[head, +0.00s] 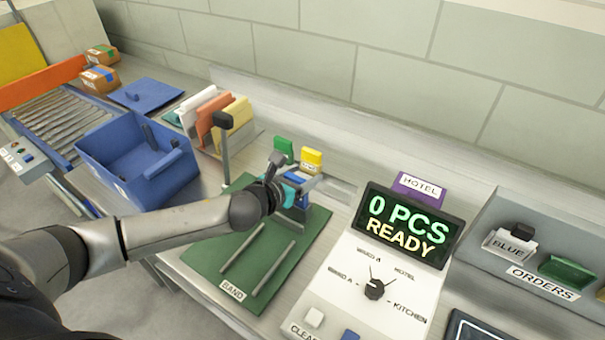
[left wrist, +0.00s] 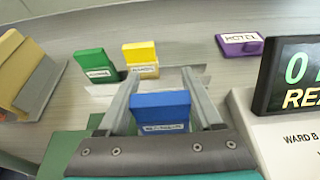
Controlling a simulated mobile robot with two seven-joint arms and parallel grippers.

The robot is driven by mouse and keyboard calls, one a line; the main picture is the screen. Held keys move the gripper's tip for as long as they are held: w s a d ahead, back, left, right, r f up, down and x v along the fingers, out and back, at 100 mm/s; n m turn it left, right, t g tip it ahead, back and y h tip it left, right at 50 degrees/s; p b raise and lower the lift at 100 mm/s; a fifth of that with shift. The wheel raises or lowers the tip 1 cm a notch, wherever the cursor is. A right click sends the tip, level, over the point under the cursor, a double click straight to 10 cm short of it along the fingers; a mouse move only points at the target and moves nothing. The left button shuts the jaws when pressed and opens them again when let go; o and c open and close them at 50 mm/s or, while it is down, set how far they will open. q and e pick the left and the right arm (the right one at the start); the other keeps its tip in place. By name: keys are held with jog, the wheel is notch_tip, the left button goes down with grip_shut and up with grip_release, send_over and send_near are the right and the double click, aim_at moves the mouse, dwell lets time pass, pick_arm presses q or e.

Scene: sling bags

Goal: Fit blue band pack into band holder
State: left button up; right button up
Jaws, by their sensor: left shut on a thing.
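The blue band pack (left wrist: 160,106) is between the two fingers of my left gripper (left wrist: 158,95) in the left wrist view, with a label strip on its near edge. My left gripper (head: 290,178) is shut on it, above the back part of a green mat (head: 215,268) labelled BAND. A green pack (left wrist: 95,62) and a yellow pack (left wrist: 140,58) stand upright just beyond the gripper. The green pack (head: 284,147) and yellow pack (head: 312,158) also show in the head view. I cannot make out the band holder clearly; the gripper hides part of that area.
Two grey rails lie on the mat. A blue bin (head: 130,165) stands to the left, with a dark post (head: 224,150) and coloured folders (head: 208,118) behind. A control panel (head: 370,285) with a display reading 0 PCS READY (head: 408,225) is at the right.

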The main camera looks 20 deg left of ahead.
pick_arm(q)
jog(key=shift+f+b, duration=0.75)
jog(key=shift+f, duration=0.35)
jog(key=o, duration=1.4)
jog(key=p+v, duration=0.1)
jog(key=v, duration=1.4)
jog(key=shift+s, duration=0.2)
